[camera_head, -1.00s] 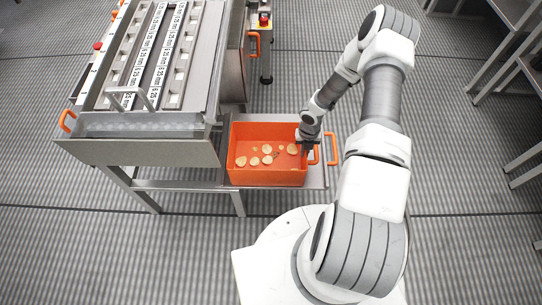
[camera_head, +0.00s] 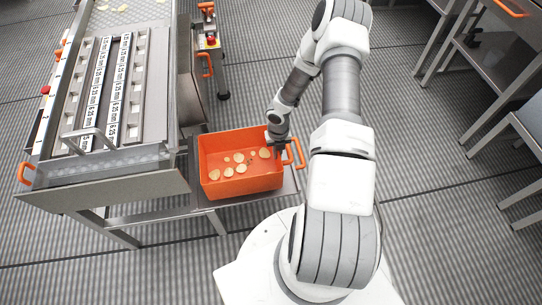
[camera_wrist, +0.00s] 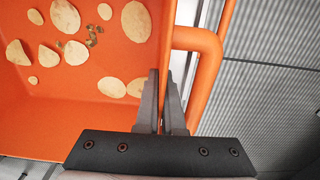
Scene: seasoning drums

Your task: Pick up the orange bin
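The orange bin (camera_head: 241,184) is a rectangular open box with several pale chip-like slices inside. It sits on the low metal shelf at the right of the machine; I cannot tell whether it is slightly lifted. It also shows in the wrist view (camera_wrist: 100,99). My gripper (camera_head: 278,152) is at the bin's right wall, beside the side handle (camera_head: 299,153). In the wrist view, the two grey fingers of my gripper (camera_wrist: 162,100) are close together, one on each side of the wall. The handle (camera_wrist: 208,70) is to the right of the fingers, outside them.
A steel seasoning machine (camera_head: 110,185) with a slotted top stands left of the bin. Metal tables (camera_head: 480,50) stand at the right. The grey striped floor (camera_head: 430,230) is clear between.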

